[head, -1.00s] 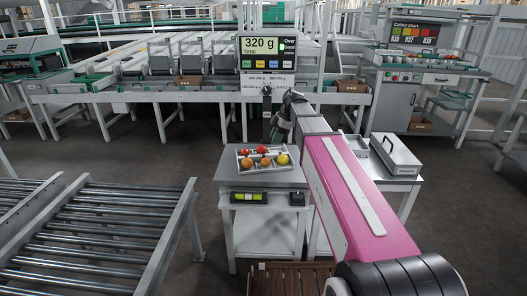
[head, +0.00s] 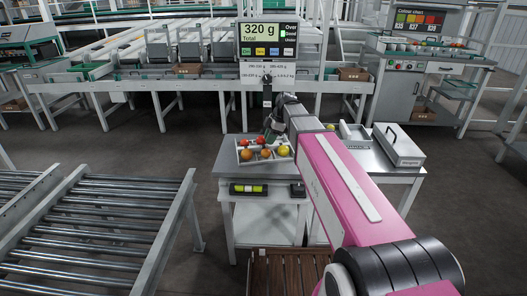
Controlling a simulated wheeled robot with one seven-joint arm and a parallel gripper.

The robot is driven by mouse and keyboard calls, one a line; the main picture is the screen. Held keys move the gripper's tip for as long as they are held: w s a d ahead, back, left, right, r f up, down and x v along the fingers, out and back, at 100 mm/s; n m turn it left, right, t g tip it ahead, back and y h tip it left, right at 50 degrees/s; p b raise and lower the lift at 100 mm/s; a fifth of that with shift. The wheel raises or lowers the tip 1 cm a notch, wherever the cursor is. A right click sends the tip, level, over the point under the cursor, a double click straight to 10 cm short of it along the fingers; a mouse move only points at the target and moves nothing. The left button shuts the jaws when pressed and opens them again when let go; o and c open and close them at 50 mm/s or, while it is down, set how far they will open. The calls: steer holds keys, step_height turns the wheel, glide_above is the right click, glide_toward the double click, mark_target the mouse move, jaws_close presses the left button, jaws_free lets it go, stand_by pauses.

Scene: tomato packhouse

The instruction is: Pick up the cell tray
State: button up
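The cell tray (head: 239,160) is a pale, shallow tray with several red, orange and yellow tomatoes in it. It sits on the grey top of the weighing stand (head: 229,172). My gripper (head: 271,134) is small and dark at the far end of my pink arm. It is at the tray's far edge, in front of the scale post in the picture. The fingers are too small and dark to tell whether they are open or touching the tray.
The scale display (head: 267,40) reads 320 g Total. A side table right of the stand bears an open grey tray (head: 352,139) and a closed grey case (head: 398,148) with a handle. A roller conveyor (head: 100,230) is at left. Dark floor lies between conveyor and stand.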

mark_target(265, 146)
steer(key=shift+x, duration=1.9)
jaws_close()
steer(key=shift+r, duration=0.15)
